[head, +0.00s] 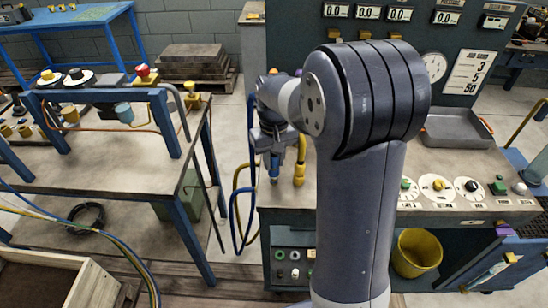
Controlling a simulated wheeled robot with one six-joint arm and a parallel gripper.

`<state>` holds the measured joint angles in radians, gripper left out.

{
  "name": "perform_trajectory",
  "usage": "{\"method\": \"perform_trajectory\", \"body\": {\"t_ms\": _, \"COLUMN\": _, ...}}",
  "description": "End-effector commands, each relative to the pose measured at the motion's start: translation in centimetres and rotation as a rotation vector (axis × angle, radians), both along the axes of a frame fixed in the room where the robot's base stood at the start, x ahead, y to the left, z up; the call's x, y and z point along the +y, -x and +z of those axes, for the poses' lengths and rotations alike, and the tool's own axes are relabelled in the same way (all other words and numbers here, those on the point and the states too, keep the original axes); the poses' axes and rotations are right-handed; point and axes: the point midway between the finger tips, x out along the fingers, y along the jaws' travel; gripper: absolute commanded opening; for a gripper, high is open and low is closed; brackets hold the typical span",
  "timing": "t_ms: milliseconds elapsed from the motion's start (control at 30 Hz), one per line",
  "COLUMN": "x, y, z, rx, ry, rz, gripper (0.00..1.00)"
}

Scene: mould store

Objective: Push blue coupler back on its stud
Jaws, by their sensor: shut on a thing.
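The blue coupler (274,165) is at the left end of the bench with the control panel, small in the head view. My gripper (272,148) points down over it and is shut on it, with the coupler's lower part showing below the fingers. A stud under the coupler cannot be made out, and I cannot tell whether the coupler touches one. A yellow coupler (300,167) stands upright just to the right. My forearm hides part of the bench behind and to the right.
A blue hose (236,215) and a yellow hose loop off the bench's left edge. A blue-framed table (110,170) stands to the left across a gap. A grey tray (455,128) and panel buttons (438,185) are at right. A yellow bucket (416,252) is below.

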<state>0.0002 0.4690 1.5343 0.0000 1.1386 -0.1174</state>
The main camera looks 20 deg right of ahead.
Motion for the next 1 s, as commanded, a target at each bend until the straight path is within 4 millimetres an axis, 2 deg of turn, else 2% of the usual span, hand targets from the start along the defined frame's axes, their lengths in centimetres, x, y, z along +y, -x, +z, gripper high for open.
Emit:
{"method": "perform_trajectory", "body": {"t_ms": 500, "x": 0.0, "y": 0.0, "z": -0.1, "rx": -0.001, "ry": 0.000, "rz": 0.000, "gripper": 0.00}}
{"method": "perform_trajectory", "body": {"t_ms": 1000, "x": 0.0, "y": 0.0, "z": -1.3, "rx": -0.001, "ry": 0.000, "rz": 0.000, "gripper": 0.00}}
